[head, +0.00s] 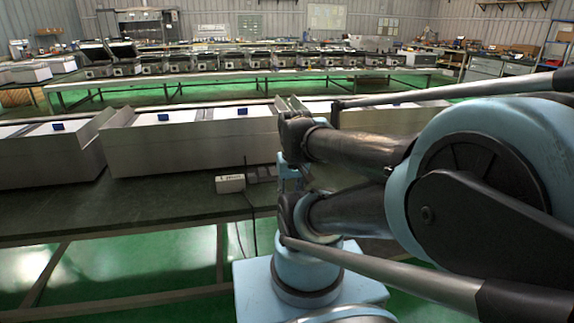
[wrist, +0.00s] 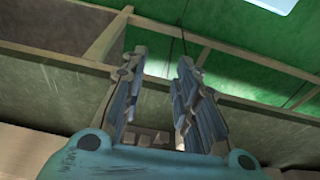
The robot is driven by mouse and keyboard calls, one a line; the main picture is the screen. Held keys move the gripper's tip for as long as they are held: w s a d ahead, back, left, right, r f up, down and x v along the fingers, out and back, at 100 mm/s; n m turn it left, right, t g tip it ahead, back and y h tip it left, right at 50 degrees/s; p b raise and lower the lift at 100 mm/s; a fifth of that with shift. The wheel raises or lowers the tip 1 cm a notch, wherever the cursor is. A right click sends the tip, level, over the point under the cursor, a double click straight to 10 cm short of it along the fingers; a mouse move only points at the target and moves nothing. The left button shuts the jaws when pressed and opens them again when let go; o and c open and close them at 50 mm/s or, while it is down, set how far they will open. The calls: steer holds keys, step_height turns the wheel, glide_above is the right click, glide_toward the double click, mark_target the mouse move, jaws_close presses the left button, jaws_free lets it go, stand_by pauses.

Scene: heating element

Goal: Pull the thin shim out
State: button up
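I cannot make out the thin shim in either view. Steel box units (head: 195,148) with pale tops and small blue pieces (head: 163,117) stand in a row on the dark near table (head: 150,208). In the wrist view my gripper (wrist: 163,57) has its two grey fingers apart, with no object seen between the fingertips. The table's underside frame and the green floor show beyond the fingertips. In the head view my arm covers the right side, and I cannot make out the gripper fingers clearly.
The table front left of my arm is clear; green floor (head: 180,258) shows below.

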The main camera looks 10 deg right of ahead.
steer(key=shift+w+d, duration=0.35)
steer(key=shift+d, duration=0.05)
steer(key=w+r+n+g, duration=0.1)
steer(key=w+r+n, duration=0.25)
steer(key=w, duration=0.45)
steer(key=w+r+n, duration=0.3)
steer(key=w+n, duration=0.2)
steer(key=w, duration=0.3)
steer(key=w+r+n+g, duration=0.1)
steer(key=w+r+n, duration=0.3)
steer(key=w, duration=0.4)
steer(key=w+f+n, duration=0.3)
steer(key=w+n, duration=0.2)
steer(key=w, duration=0.5)
steer(key=f, duration=1.1)
steer(key=d+f, duration=0.1)
steer(key=f, duration=0.4)
steer(key=shift+f, duration=0.35)
